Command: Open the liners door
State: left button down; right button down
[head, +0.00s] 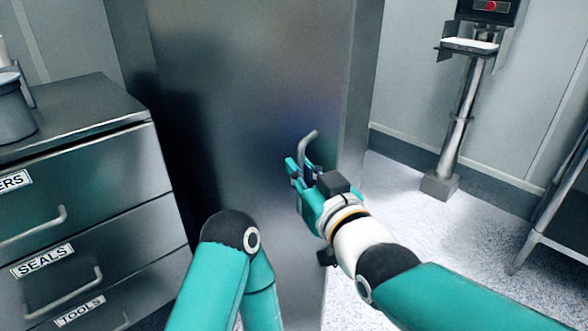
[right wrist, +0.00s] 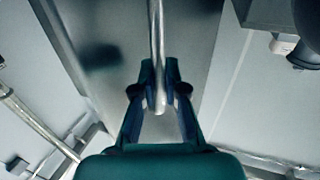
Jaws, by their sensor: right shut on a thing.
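A tall brushed-metal cabinet door (head: 245,100) fills the middle of the head view. No label shows on it, so I cannot confirm that it is the liners door. A bar handle (head: 309,139) stands out near its right side; the bar also shows in the right wrist view (right wrist: 156,45). My right gripper (head: 299,167) is at the lower part of the handle, shut on it. In the right wrist view its two fingers (right wrist: 160,92) lie on either side of the bar's end. My left gripper is out of view. I cannot tell whether the door is ajar.
A drawer cabinet (head: 120,190) with labelled drawers stands at the left, with a grey pot (head: 14,112) on top. A post-mounted device (head: 462,125) stands at the back right. A metal table (head: 560,190) is at the right edge. The floor (head: 410,205) right of the door is clear.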

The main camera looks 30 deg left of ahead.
jog(key=shift+d, duration=0.1)
jog(key=c, duration=1.2)
grip_release()
jog(key=shift+s, duration=0.1)
jog(key=v, duration=1.2)
